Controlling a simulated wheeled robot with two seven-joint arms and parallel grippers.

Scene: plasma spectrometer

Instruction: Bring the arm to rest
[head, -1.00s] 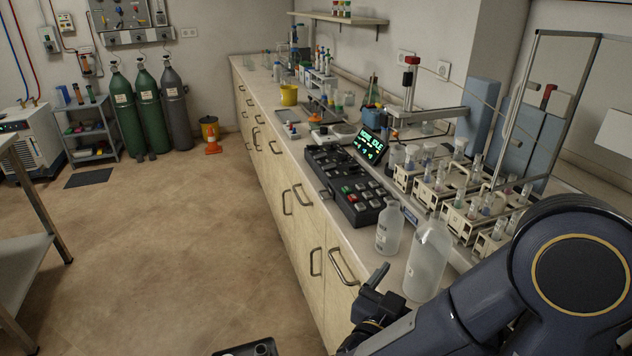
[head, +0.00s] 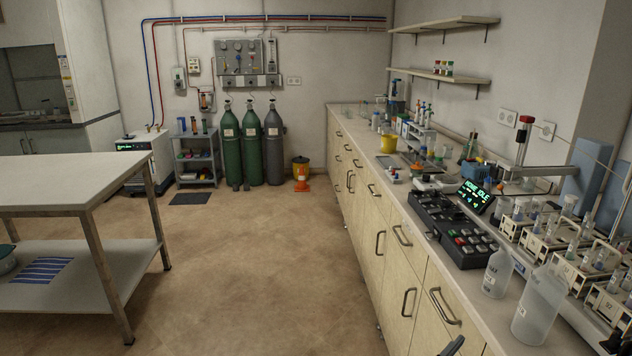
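Only a dark fingertip of my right gripper (head: 452,346) shows at the bottom edge of the head view, in front of the bench drawers. The rest of that gripper is cut off, so I cannot tell whether it is open or shut. A dark piece of my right arm shows at the lower right edge. My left gripper is out of view. The black control panel (head: 455,232) lies on the bench, with a small screen (head: 475,196) showing green lettering beside it.
Two translucent bottles (head: 497,272) (head: 538,305) stand near the bench's front edge. Racks of vials (head: 545,240) stand behind them. A white-topped table (head: 75,180) is at left. The floor (head: 245,265) between table and bench is clear.

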